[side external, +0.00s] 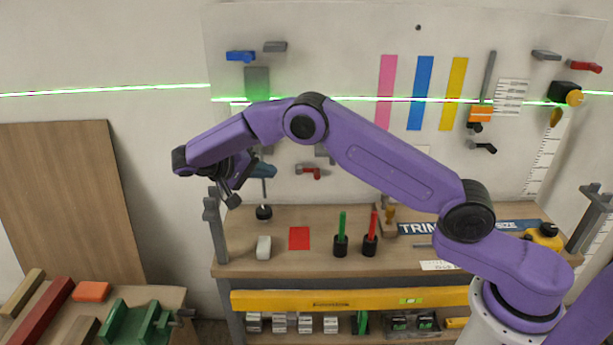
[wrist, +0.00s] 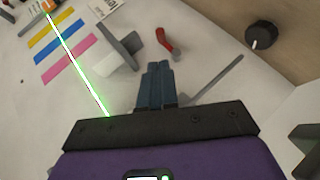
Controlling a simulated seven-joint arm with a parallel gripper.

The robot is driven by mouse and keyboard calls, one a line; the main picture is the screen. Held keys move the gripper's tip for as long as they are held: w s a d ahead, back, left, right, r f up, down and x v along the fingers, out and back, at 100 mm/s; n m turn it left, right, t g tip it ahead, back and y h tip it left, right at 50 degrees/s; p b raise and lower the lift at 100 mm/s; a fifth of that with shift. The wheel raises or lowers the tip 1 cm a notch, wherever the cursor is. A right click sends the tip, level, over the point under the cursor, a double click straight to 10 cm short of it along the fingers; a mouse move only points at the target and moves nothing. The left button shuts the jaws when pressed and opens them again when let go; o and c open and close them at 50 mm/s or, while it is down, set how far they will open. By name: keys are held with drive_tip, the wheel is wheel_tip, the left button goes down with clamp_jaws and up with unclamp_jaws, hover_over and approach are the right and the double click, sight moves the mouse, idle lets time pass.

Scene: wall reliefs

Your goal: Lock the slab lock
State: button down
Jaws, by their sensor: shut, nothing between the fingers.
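My gripper (side external: 231,198) is at the left of the workbench, in front of the wall panel, pointing downward; its fingers (wrist: 158,66) are closed together and hold nothing. Which fitting is the slab lock is not clear. In the wrist view a red handle (wrist: 164,40) stands just beyond the fingertips, apart from them, and a grey slab-like piece (wrist: 112,40) lies to its left. The red handle also shows on the panel in the side view (side external: 309,172), right of my gripper. A grey slab (side external: 257,84) is higher up the panel, below a blue handle (side external: 240,57) and a grey handle (side external: 275,46).
A bench (side external: 410,250) below carries a white block (side external: 263,248), a red square (side external: 299,238), and green (side external: 342,228) and red (side external: 373,228) sticks in black holders. Pink, blue and yellow strips are on the panel. A black knob (wrist: 262,35) shows in the wrist view.

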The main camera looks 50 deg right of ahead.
sight(315, 177)
drive_tip(key=x, duration=1.4)
